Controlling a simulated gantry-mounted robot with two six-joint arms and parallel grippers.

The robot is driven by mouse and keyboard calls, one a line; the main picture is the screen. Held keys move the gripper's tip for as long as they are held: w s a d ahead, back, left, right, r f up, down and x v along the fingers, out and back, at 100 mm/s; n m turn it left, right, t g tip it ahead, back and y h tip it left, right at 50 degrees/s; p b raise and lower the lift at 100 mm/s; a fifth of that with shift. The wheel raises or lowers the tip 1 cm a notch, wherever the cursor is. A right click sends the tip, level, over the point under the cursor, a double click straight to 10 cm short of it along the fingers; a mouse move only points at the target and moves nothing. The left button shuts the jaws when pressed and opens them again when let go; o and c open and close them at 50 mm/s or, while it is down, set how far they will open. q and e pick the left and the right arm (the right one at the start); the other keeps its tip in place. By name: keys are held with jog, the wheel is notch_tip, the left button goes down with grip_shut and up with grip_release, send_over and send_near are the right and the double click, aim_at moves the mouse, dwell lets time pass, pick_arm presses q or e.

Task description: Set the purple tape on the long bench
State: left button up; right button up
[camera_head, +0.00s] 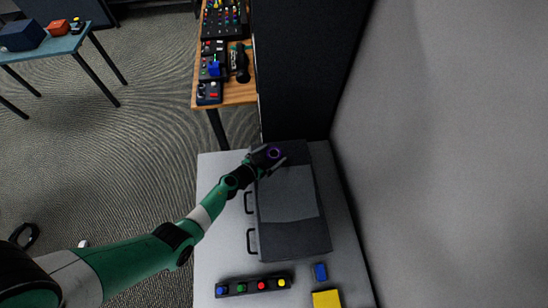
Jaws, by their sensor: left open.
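The purple tape (274,153) shows as a small purple ring at the far end of the dark case on the pale table. My left gripper (275,165) reaches in from the left and is right at the tape, with its jaws open. The gripper partly covers that spot, and I cannot tell whether it touches the tape. A wooden-topped bench (238,94) stands beyond the pale table, with several devices on it; I cannot tell whether it is the long bench. My right gripper is not in view.
The dark case (290,235) with handles fills much of the pale table (215,255). A strip of coloured buttons (253,286), a blue block (320,272) and a yellow block (327,299) lie nearer. A dark partition (300,70) and grey wall (440,150) bound the right side.

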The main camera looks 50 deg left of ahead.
aim_at(271, 149)
pick_arm(q)
jog(key=c, duration=1.5)
jog(key=shift+r+p, duration=0.6)
jog(key=shift+p, duration=0.1)
jog(key=shift+c, duration=0.2)
notch_tip(271, 149, up, 3)
jog(key=p, duration=0.3)
jog(key=s+d+r+p, duration=0.8)
jog(key=s+r+p, duration=0.1)
jog(key=s+p, duration=0.2)
jog(key=shift+s+d+p, duration=0.15)
jog(key=shift+d+p, duration=0.1)
jog(key=shift+p, duration=0.05)
